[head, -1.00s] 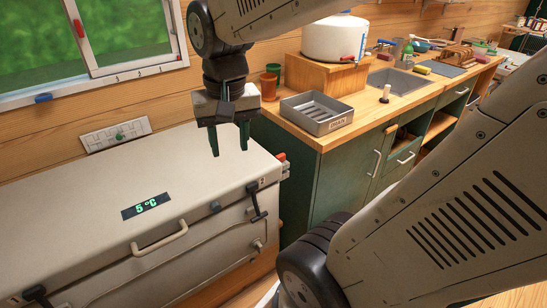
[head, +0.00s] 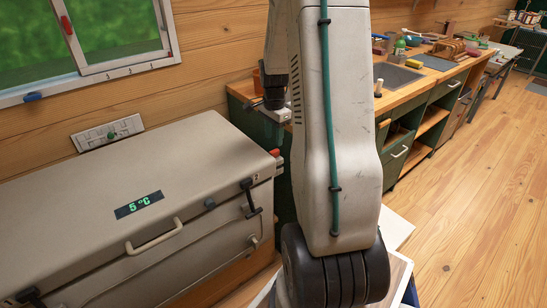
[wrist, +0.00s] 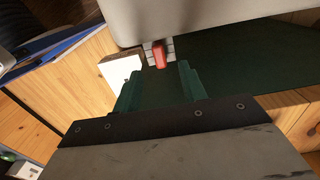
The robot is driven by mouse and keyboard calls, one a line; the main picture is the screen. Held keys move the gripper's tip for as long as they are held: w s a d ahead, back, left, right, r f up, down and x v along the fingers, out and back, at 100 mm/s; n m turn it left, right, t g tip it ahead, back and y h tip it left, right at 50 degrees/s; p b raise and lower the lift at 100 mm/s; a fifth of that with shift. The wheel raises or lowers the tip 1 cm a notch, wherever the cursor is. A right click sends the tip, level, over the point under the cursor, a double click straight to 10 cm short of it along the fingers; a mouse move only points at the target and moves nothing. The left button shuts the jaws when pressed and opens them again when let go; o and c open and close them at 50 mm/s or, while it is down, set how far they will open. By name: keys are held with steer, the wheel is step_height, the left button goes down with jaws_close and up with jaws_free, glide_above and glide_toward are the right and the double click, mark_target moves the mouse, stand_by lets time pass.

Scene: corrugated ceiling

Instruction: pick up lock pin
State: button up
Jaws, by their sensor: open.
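The lock pin appears to be the small red piece (head: 275,153) at the right side of the beige cooler (head: 120,165). In the wrist view the red piece (wrist: 159,55) sits at a small pale metal bracket just below the cooler's edge. My gripper (wrist: 158,76) is open, its dark green fingers pointing toward the red piece, which lies just beyond the gap between the tips. Nothing is between the fingers. In the head view my arm hides most of the gripper, beside the cooler's right end.
Black latches (head: 250,197) and a handle (head: 155,237) project from the cooler's front. A white block (wrist: 120,69) is left of the fingers. Open wooden floor (head: 470,200) lies at right.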

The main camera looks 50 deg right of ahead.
mark_target(274, 150)
step_height(274, 150, down, 6)
steer(key=shift+r, duration=0.2)
jaws_close()
step_height(274, 150, up, 20)
stand_by(1.8)
